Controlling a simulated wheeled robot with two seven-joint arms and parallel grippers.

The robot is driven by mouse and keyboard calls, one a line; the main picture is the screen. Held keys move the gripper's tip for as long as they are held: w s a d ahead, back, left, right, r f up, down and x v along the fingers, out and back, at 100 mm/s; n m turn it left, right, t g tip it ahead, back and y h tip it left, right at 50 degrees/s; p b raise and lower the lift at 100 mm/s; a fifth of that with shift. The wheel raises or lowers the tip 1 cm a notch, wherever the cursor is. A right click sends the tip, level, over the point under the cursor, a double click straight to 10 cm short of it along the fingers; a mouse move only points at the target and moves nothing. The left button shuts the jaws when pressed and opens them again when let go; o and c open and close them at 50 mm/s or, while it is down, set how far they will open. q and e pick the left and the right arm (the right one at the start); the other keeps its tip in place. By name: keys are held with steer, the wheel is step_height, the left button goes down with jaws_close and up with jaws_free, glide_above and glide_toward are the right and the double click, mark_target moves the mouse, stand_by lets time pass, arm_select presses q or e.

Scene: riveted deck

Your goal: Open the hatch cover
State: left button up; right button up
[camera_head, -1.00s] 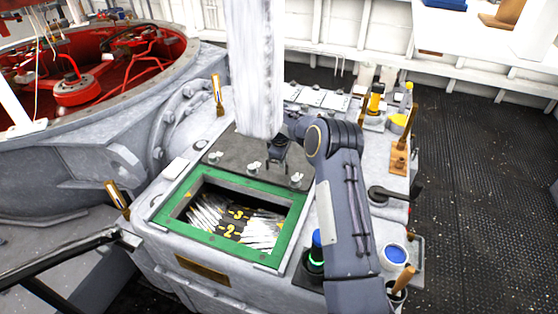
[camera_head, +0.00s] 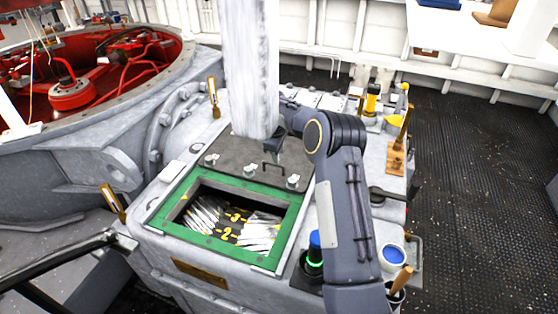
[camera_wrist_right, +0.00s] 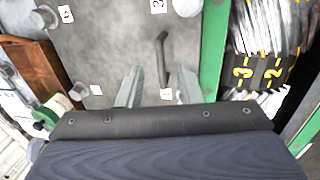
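The hatch cover (camera_head: 229,152) is a dark grey plate with bolt-like knobs, lying flat behind the green-framed opening (camera_head: 156,208). The opening is uncovered and shows silvery packets (camera_head: 205,215) and yellow numbers inside. My right gripper (camera_head: 272,147) is over the right part of the cover. In the right wrist view its two fingers (camera_wrist_right: 157,78) stand apart, and the cover's dark bar handle (camera_wrist_right: 162,50) shows just beyond and between them. I cannot tell whether a finger touches the handle. A pale pillar (camera_head: 250,70) hides part of the cover's far side. My left gripper is not in view.
A blue-topped cylinder with a green light (camera_head: 314,250) stands right of the opening, beside my arm. A brush on a wooden stand (camera_head: 397,155) and a cup with blue contents (camera_head: 393,257) are at the right edge. Dark floor (camera_head: 470,190) is clear.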

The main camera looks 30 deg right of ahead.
steer(key=r, duration=0.2)
steer(key=shift+s+a+r, duration=0.15)
steer(key=shift+a+r, duration=0.05)
steer(key=shift+r, duration=0.15)
steer(key=shift+s, duration=0.1)
